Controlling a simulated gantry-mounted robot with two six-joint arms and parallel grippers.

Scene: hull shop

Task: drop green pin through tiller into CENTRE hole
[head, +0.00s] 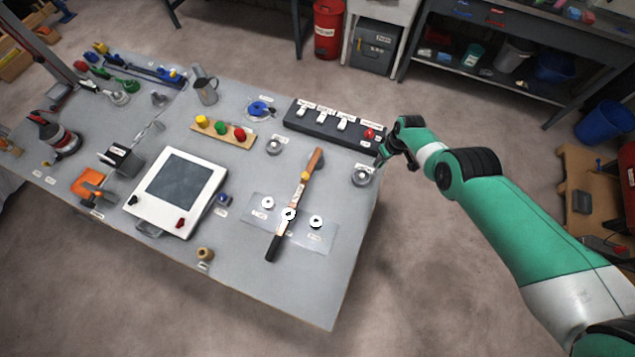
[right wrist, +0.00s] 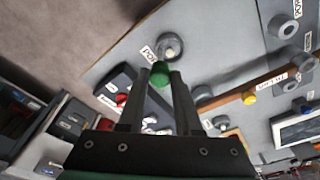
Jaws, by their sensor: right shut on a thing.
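My right gripper (head: 383,158) is above the right end of the bench, near the black switch strip. In the right wrist view, my right gripper (right wrist: 162,78) is shut on the green pin (right wrist: 159,77), whose rounded green end shows between the fingertips. The tiller (head: 298,195), a wooden bar with a black end and a yellow spot, lies across a grey plate (head: 258,231). Its lower part crosses the centre white ring (head: 289,214). Another ring stands on each side, left (head: 267,202) and right (head: 316,221). The tiller (right wrist: 240,97) also shows in the wrist view. My left gripper is not in view.
A grey round holder (head: 362,177) stands below my gripper and a similar one (head: 274,146) lies left of the tiller. The black switch strip (head: 330,125) is at the back. A white-framed screen (head: 176,190) stands left. The bench front right is clear.

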